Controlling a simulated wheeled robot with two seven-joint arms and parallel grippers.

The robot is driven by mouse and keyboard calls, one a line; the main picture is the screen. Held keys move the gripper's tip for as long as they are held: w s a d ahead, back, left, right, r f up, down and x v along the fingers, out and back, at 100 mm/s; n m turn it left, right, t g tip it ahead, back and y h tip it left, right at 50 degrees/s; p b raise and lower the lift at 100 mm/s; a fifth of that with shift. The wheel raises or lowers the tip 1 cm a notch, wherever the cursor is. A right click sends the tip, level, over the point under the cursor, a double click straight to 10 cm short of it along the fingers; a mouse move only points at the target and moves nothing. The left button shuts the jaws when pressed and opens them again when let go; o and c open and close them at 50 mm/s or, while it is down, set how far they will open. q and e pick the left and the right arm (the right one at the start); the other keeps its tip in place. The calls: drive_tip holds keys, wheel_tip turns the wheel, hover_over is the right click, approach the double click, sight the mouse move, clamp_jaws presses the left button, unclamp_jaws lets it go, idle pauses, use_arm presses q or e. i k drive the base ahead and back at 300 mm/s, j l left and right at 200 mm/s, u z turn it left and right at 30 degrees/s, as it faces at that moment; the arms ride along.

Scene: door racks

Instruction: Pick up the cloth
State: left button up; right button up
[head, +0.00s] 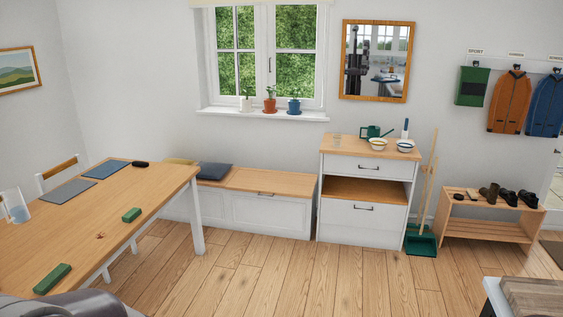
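I cannot make out for certain which thing is the cloth. Two flat, cloth-like rectangles lie on the wooden table (150,188) at the left: a dark blue one (106,169) and a greyer one (68,191) nearer. Two small green blocks, one (131,215) near the table's right edge and one (52,279) at its near end, also lie there; their material is unclear. Neither of my grippers shows in the head view.
A bench (265,183) with a dark cushion (214,171) stands under the window. A drawer cabinet (365,190), a green dustpan (420,241) and a shoe rack (487,220) stand along the wall. A counter corner (495,298) shows at lower right. The middle floor is clear.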

sight(128, 217)
drive_tip(key=i+u, duration=0.15)
drive_tip(key=i, duration=0.35)
drive_tip(key=i+l+u, duration=0.15)
drive_tip(key=i, duration=0.3)
drive_tip(key=i+l+u, duration=0.15)
drive_tip(key=i, duration=0.3)
drive_tip(key=i+j+u, duration=0.4)
drive_tip(key=i+u, duration=0.45)
drive_tip(key=i, duration=0.15)
drive_tip(key=i+u, duration=0.4)
drive_tip(key=i+l+u, duration=0.3)
drive_tip(key=i+u, duration=0.15)
drive_tip(key=i, duration=0.15)
drive_tip(key=i+j, duration=0.1)
drive_tip(key=i, duration=0.3)
drive_tip(key=i+j, duration=0.1)
drive_tip(key=i, duration=0.35)
